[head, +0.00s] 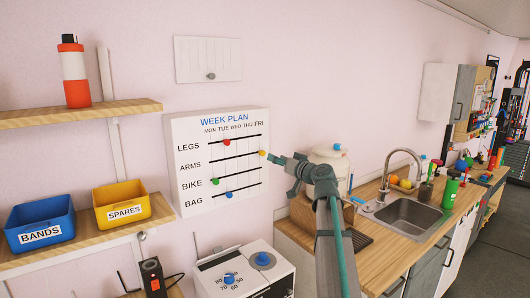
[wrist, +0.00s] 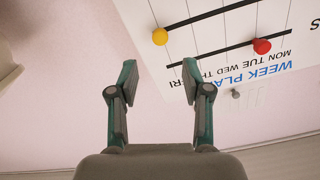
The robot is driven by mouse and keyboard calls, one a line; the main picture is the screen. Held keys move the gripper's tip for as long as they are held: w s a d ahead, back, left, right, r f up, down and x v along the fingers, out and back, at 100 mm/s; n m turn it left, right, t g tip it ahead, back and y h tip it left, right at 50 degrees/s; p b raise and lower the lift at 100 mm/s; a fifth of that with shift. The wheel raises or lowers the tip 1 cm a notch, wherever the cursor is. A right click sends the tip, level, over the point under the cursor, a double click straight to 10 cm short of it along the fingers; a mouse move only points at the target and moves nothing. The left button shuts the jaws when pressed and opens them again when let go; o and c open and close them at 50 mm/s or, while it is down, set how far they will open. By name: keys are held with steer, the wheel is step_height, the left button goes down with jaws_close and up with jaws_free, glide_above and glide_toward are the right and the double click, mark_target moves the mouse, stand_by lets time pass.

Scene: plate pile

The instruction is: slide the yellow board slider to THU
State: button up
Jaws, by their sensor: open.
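The yellow slider (head: 262,153) is a small ball on the ARMS bar of the white WEEK PLAN board (head: 180,150). It sits at the bar's right end, below FRI; THU is the column to its left. In the wrist view the board is upside down, and the yellow slider (wrist: 160,36) shows ahead of the fingers. My gripper (head: 270,157) is just right of the yellow slider in the head view. In the wrist view my gripper (wrist: 159,76) is open and empty, its fingers apart, with the slider beyond the gap between them.
The red slider (head: 227,142) is on the LEGS bar, the green slider (head: 219,182) on BIKE, the blue slider (head: 229,195) on BAG. A white appliance with knobs (head: 245,275) stands below the board. A wooden counter (head: 290,232) lies to the right.

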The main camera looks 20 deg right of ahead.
mark_target(264, 153)
steer(key=w+p, duration=0.1)
steer(key=w, duration=0.1)
steer(key=w+a, duration=0.1)
steer(key=w, duration=0.1)
steer(key=w+p, duration=0.1)
steer(key=w, duration=0.2)
steer(key=shift+a+r+p, duration=0.15)
steer(key=shift+p, duration=0.2)
steer(key=shift+w+a, duration=0.2)
steer(key=shift+w, duration=0.55)
steer(key=shift+f, duration=0.2)
jaws_close()
